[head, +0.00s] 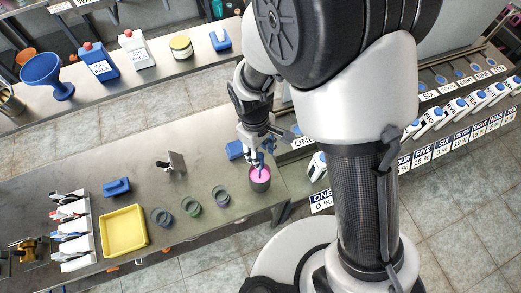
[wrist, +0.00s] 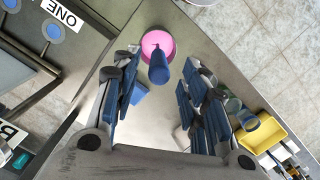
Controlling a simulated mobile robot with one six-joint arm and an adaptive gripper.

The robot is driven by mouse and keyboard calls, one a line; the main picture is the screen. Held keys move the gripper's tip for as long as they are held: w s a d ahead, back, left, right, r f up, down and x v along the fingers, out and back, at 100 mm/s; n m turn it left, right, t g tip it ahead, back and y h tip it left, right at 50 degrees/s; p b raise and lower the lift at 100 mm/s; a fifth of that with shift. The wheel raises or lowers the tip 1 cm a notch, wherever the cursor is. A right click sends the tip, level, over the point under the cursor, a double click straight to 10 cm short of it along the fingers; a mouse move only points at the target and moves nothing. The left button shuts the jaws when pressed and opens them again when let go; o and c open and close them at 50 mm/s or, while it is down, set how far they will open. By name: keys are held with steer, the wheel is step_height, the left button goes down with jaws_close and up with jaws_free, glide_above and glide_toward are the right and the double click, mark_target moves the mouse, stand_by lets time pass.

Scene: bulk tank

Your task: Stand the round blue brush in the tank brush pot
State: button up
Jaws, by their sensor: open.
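The round blue brush (wrist: 159,68) shows as a blue cylindrical handle rising from the pot in the wrist view. Its lower end is hidden in the pot. My gripper (head: 257,157) is directly above the pot in the head view. In the wrist view its fingers (wrist: 160,78) are apart on either side of the handle, with gaps showing on both sides.
A small upright plate (head: 177,161) stands behind. Labelled bins line the right side.

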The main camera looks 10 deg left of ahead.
steer(key=shift+r, duration=0.15)
step_height(320, 180, up, 12)
steer(key=a, duration=0.1)
steer(key=shift+w, duration=0.3)
stand_by(1.0)
steer(key=s+d+r+m+t+y+b, duration=0.1)
steer(key=d+r+m+b, duration=0.15)
steer(key=d, duration=0.35)
steer(key=s+d+r+m+t+b, duration=0.1)
steer(key=d+m+b, duration=0.25)
steer(key=d, duration=0.25)
steer(key=s+d+f+m+t+b, duration=0.1)
steer(key=s+d+m+t+b, duration=0.2)
steer(key=d, duration=0.6)
steer(key=s+m+b, duration=0.2)
steer(key=s+b, duration=0.1)
steer(key=s, duration=0.1)
steer(key=shift+s+f+m+b, duration=0.3)
steer(key=shift+s, duration=0.05)
steer(key=shift+d, duration=0.1)
